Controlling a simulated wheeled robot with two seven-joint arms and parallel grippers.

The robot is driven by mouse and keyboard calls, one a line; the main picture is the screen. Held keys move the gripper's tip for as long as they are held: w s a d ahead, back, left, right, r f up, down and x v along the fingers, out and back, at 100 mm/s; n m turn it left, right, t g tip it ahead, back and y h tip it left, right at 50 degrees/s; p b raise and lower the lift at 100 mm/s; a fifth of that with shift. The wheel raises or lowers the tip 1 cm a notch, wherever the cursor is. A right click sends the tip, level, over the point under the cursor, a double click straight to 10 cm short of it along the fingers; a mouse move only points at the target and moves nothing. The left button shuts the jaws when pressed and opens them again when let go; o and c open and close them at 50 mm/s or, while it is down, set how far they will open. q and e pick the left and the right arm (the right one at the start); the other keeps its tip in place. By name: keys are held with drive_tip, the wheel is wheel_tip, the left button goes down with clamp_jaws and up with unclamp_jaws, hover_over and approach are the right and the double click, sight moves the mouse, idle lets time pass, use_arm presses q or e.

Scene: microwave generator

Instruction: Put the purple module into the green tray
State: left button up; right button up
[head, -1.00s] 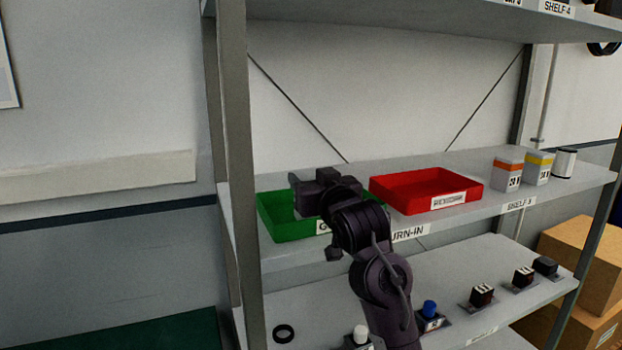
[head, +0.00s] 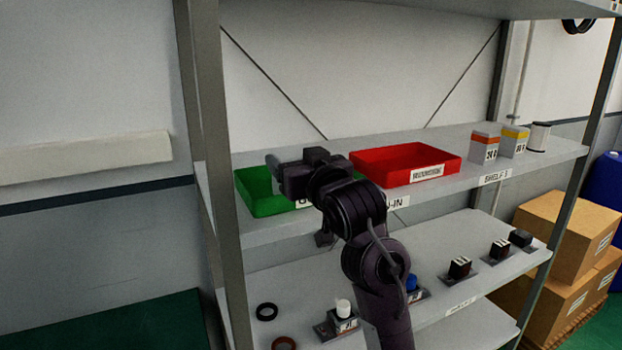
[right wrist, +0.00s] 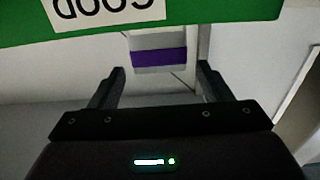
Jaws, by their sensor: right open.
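The green tray (head: 258,193) stands at the left end of the middle shelf; part of it is hidden behind my right arm. My right gripper (head: 282,172) is over the tray in the head view. In the right wrist view its two fingers (right wrist: 160,92) are apart with a gap between them. The purple module, white with a purple band (right wrist: 159,57), shows beyond the fingers, in line with the gap. It meets the edge of the tray's green front wall (right wrist: 220,14), whose GOOD label is upside down. It appears to be behind that wall. My left gripper is out of view.
A red tray (head: 400,165) stands right of the green tray. Boxes with orange (head: 484,147) and yellow (head: 514,142) bands and a white spool (head: 539,137) stand farther right. The lower shelf (head: 440,270) holds several small parts. A shelf post (head: 211,130) stands at the left.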

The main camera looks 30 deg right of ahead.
drive_tip(key=s+b, duration=0.1)
drive_tip(key=s, duration=0.7)
drive_tip(key=shift+a+f, duration=0.15)
drive_tip(key=shift+a, duration=0.1)
